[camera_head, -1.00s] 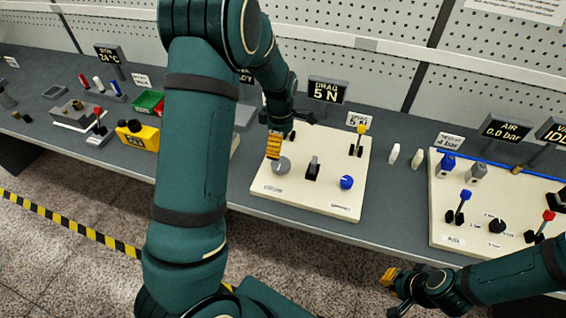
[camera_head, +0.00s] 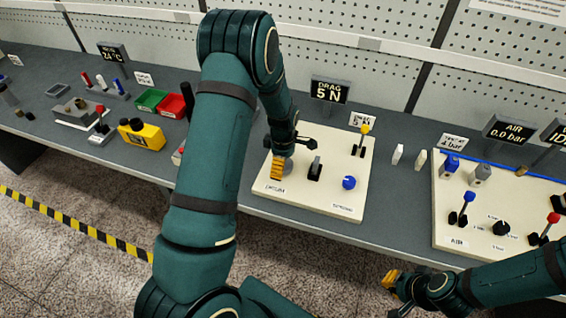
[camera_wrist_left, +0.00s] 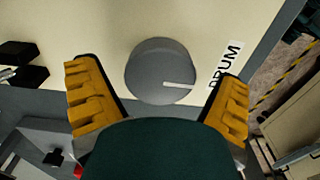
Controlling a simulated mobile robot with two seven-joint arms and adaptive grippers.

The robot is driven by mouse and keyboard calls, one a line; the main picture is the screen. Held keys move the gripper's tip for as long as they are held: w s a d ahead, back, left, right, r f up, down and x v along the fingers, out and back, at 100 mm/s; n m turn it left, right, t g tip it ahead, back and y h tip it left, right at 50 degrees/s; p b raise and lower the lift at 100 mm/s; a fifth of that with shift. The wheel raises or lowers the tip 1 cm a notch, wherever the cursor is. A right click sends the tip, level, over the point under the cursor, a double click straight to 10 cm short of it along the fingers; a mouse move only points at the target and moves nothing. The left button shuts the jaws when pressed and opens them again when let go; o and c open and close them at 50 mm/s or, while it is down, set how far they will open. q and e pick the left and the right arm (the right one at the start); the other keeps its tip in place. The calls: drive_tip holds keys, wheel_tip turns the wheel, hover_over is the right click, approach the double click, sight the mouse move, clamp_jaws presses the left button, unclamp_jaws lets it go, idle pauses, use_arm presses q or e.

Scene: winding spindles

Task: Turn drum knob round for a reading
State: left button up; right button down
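The drum knob (camera_wrist_left: 162,72) is a grey round dial with a white line pointing right in the left wrist view, beside its DRUM label (camera_wrist_left: 224,66). In the head view the knob (camera_head: 289,170) is partly hidden by my left gripper (camera_head: 278,168). In the left wrist view my left gripper (camera_wrist_left: 160,104) is open, its yellow fingers apart on either side of the knob, with visible gaps. The cream panel (camera_head: 318,193) carries the knob. The DRAG display (camera_head: 329,90) behind reads 5 N. My right gripper (camera_head: 391,279) is off the table's front, away from the panel; its opening is unclear.
An AIR panel (camera_head: 472,232) stands right. A yellow box (camera_head: 141,136) and red and green bins are left.

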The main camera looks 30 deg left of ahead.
use_arm(q)
drive_tip(key=c, duration=0.9)
